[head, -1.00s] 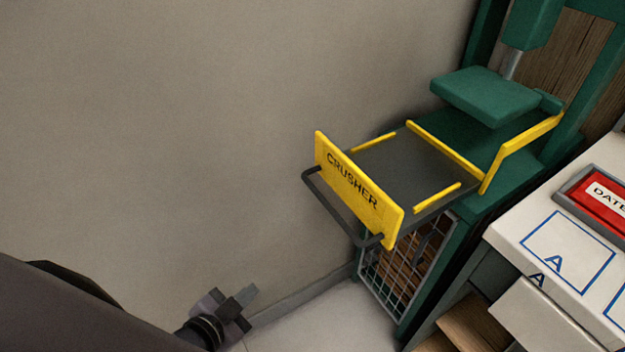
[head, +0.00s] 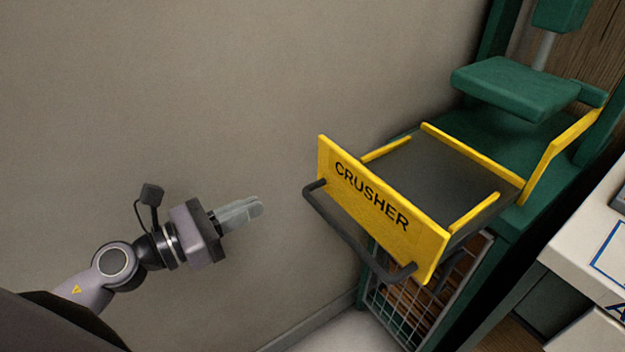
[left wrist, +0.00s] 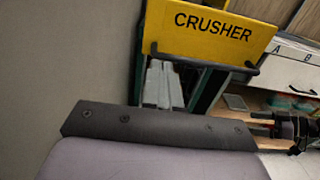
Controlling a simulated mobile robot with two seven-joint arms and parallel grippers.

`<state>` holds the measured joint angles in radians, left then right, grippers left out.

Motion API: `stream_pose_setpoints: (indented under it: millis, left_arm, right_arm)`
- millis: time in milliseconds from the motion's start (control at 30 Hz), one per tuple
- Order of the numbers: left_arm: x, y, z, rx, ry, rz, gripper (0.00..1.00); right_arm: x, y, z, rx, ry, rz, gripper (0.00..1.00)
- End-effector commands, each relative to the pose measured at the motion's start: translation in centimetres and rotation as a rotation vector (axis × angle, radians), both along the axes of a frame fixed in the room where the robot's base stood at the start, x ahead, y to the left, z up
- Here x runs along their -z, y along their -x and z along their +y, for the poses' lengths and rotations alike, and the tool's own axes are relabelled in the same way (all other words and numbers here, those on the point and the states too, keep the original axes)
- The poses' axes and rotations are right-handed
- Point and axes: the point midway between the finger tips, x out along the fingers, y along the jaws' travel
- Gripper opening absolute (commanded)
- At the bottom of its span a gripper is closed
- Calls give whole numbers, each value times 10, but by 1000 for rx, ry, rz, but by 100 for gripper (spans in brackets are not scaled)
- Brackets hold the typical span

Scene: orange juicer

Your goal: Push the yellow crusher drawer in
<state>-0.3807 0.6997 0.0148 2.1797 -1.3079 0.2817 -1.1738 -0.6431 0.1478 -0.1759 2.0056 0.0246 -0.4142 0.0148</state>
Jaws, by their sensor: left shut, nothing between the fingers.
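The yellow crusher drawer (head: 380,207) stands pulled out from the green crusher (head: 525,150), its front lettered CRUSHER and its dark bar handle (head: 350,235) facing me. Its dark tray floor (head: 440,172) is bare. The green press plate (head: 515,88) hangs above and behind the tray. My left gripper (head: 255,207) is shut and empty, to the left of the drawer front and apart from it in the head view. In the left wrist view the drawer front (left wrist: 210,30) is ahead at the top, beyond the closed fingers (left wrist: 160,85).
A plain wall (head: 200,80) runs behind my left arm. A wire-mesh door (head: 405,305) is below the drawer. A white counter (head: 590,235) stands at the right. Free space lies between my left gripper and the drawer front.

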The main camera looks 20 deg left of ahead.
Motion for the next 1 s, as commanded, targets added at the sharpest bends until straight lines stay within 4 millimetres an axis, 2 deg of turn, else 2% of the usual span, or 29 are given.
stream_pose_setpoints:
  millis: [167,800,1000]
  left_arm:
    - [-5,-17,-12,-1,3,-1,0]
    - [-3,-89,-65,-2,8,2,0]
    - [-1,-102,-74,-2,7,2,0]
  right_arm:
    - [-12,-1,-4,3,9,-10,100]
    - [-29,6,-8,12,22,-1,100]
    - [-31,5,-8,12,22,-2,100]
